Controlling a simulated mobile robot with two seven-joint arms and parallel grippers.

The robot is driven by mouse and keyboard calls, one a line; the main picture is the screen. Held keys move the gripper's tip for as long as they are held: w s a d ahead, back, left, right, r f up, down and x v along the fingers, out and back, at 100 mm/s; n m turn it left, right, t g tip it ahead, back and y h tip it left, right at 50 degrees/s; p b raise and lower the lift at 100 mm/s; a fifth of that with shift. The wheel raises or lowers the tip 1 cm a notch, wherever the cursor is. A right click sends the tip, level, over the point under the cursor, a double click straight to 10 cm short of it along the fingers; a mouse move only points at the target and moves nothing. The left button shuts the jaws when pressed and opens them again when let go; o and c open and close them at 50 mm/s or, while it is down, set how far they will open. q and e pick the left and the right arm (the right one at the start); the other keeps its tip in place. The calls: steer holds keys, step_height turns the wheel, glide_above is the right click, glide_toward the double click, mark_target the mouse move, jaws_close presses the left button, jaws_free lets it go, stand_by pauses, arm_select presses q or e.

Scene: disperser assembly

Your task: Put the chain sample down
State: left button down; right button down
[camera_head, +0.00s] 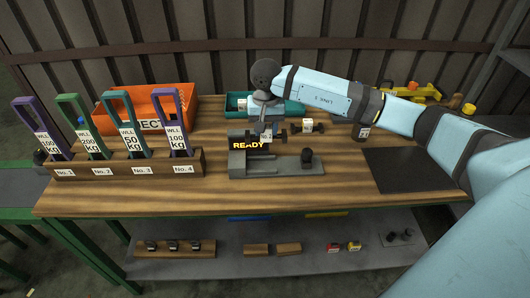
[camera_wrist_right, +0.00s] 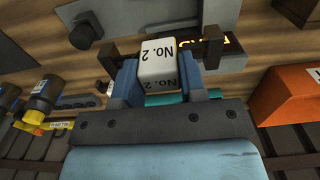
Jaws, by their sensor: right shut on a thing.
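The chain sample, a white block marked No. 2 (camera_wrist_right: 160,62) with dark end pieces, is held between the blue fingers of my right gripper (camera_wrist_right: 162,85). In the head view my right gripper (camera_head: 264,127) points down over the back of the bench, just behind the lit READY sign (camera_head: 248,145). The sample's dark end (camera_head: 281,134) sticks out beside the fingers. I cannot tell whether the sample touches anything beneath it. A grey fixture (camera_head: 270,168) with a black knob (camera_head: 307,154) lies in front. My left gripper is in neither view.
A second white-tagged sample (camera_head: 314,126) stands close to the right. A teal bin (camera_head: 236,100) and an orange bin (camera_head: 180,101) are behind. A wooden rack (camera_head: 110,167) holds several tall tagged loops at left. A dark mat (camera_head: 405,170) lies clear at right.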

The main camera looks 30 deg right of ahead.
step_height(320, 180, down, 10)
steer(key=shift+r+p, duration=0.1)
steer(key=shift+p, duration=0.25)
steer(key=shift+f+b, duration=0.65)
steer(key=shift+b, duration=0.1)
steer(key=c, duration=0.7)
jaws_free()
steer(key=shift+s, duration=0.1)
